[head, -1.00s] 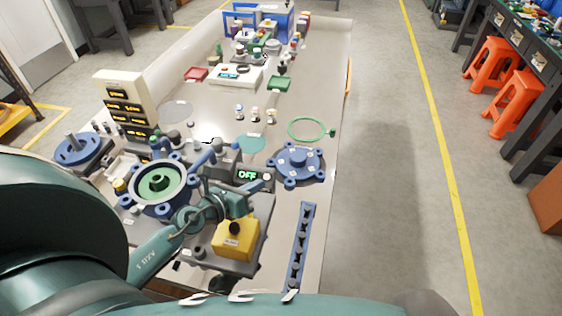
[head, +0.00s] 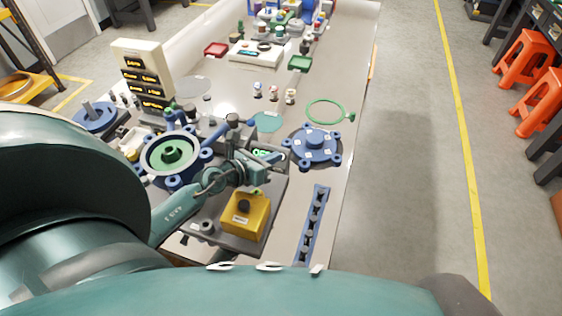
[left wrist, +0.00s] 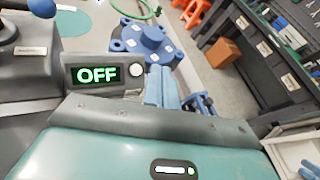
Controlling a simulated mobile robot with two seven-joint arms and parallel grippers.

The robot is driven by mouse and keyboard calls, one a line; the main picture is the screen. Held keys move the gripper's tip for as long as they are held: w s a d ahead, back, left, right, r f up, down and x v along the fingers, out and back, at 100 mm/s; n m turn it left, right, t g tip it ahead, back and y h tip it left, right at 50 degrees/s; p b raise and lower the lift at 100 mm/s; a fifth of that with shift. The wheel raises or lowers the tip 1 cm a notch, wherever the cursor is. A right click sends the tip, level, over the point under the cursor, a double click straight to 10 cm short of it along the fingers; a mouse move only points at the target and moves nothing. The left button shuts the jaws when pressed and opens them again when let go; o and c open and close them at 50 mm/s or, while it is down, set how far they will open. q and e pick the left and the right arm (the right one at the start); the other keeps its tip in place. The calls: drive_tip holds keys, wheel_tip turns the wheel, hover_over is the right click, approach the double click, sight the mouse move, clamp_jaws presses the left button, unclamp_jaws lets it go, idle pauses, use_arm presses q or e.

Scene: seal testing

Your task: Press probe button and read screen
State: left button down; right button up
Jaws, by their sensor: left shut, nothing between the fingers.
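The small dark screen (left wrist: 97,75) shows green "OFF" in the left wrist view. A round white button (left wrist: 136,70) sits just right of the text. In the head view my arm partly covers the screen (head: 262,154). My left gripper (head: 273,166) is shut and empty, close beside the screen and button. Its pale blue fingers (left wrist: 160,80) show right of the button in the left wrist view; I cannot tell whether they touch it. A yellow box (head: 245,216) with a dark knob on top is in front of the gripper. My right gripper is out of view.
A blue flanged part (head: 315,143) stands right of the screen, and a blue slotted rail (head: 314,222) lies along the table's right side. A blue ring housing with a green centre (head: 171,157) is left of my gripper. A green ring (head: 325,111) lies behind.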

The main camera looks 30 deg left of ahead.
use_arm(q)
drive_tip(key=shift+w+a+f+b, duration=0.1)
drive_tip(key=shift+w+f+b, duration=0.4)
drive_tip(key=shift+f, duration=0.35)
drive_tip(key=shift+w+f, duration=0.2)
drive_tip(key=shift+w, duration=0.1)
drive_tip(key=shift+w+a+f+b, duration=0.2)
drive_tip(key=shift+w+f+b, duration=0.3)
drive_tip(key=shift+b, duration=0.15)
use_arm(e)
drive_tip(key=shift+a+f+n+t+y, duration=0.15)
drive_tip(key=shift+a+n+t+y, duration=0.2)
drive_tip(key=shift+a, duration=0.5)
use_arm(q)
drive_tip(key=shift+r, duration=0.1)
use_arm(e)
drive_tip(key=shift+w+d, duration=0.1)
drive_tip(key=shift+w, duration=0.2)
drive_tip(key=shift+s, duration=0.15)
use_arm(q)
drive_tip(key=shift+w+f, duration=0.15)
drive_tip(key=shift+f, duration=0.05)
drive_tip(key=shift+w+f, duration=0.15)
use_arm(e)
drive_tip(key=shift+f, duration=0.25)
